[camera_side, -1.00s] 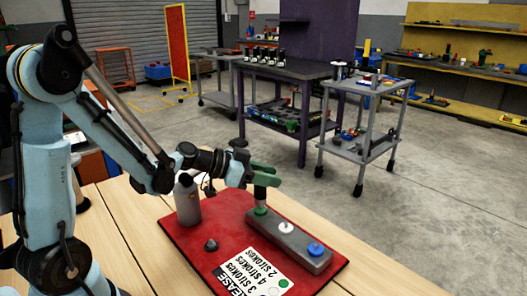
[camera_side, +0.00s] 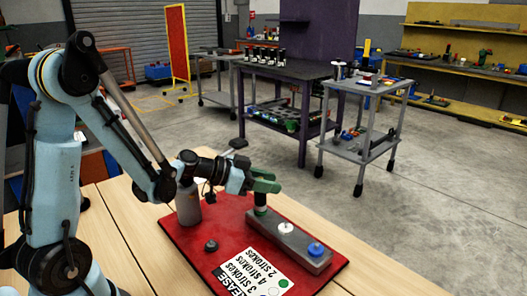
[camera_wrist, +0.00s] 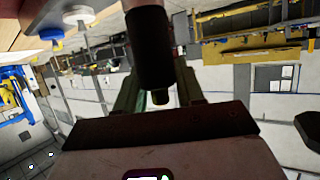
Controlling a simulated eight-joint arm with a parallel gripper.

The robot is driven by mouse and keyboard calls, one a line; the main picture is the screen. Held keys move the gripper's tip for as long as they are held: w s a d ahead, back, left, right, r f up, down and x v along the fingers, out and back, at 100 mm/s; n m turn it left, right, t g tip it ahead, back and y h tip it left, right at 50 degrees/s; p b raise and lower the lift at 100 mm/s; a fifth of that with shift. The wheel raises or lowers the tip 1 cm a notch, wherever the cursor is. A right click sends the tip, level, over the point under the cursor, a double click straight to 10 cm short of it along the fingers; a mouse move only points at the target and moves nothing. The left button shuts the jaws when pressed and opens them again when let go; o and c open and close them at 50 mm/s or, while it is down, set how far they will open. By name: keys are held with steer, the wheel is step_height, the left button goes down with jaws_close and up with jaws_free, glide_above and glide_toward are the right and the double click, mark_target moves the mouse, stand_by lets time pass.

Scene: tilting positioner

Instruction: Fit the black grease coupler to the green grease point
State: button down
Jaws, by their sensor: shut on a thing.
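My gripper (camera_side: 266,182) has green fingers and is shut on the black grease coupler (camera_side: 261,199), which hangs upright below them. The coupler's lower end is at the green grease point (camera_side: 260,211), on the left end of the grey block (camera_side: 297,246). Only a little green shows there, so I cannot tell whether the coupler is seated. In the wrist view the coupler (camera_wrist: 151,50) is a dark cylinder between the fingers; the green point is hidden there.
White (camera_side: 286,229) and blue (camera_side: 315,249) grease points stand along the block. A red mat (camera_side: 222,222) lies under it, with a dark knob (camera_side: 211,245), a stroke-count card (camera_side: 258,272) and a grey bottle (camera_side: 188,205) behind.

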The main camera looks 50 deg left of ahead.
steer(key=shift+f, duration=0.2)
steer(key=c, duration=0.6)
jaws_free()
steer(key=shift+r, duration=0.1)
steer(key=shift+r, duration=0.5)
step_height(320, 180, up, 3)
steer(key=s+d+r, duration=0.1)
steer(key=d+r, duration=0.1)
steer(key=d, duration=0.1)
steer(key=s+d+r, duration=0.2)
steer(key=d, duration=0.2)
steer(key=s+d+r, duration=0.2)
steer(key=d, duration=0.1)
steer(key=shift+s+d+r, duration=0.1)
steer(key=shift+d+r, duration=0.15)
steer(key=shift+r, duration=0.15)
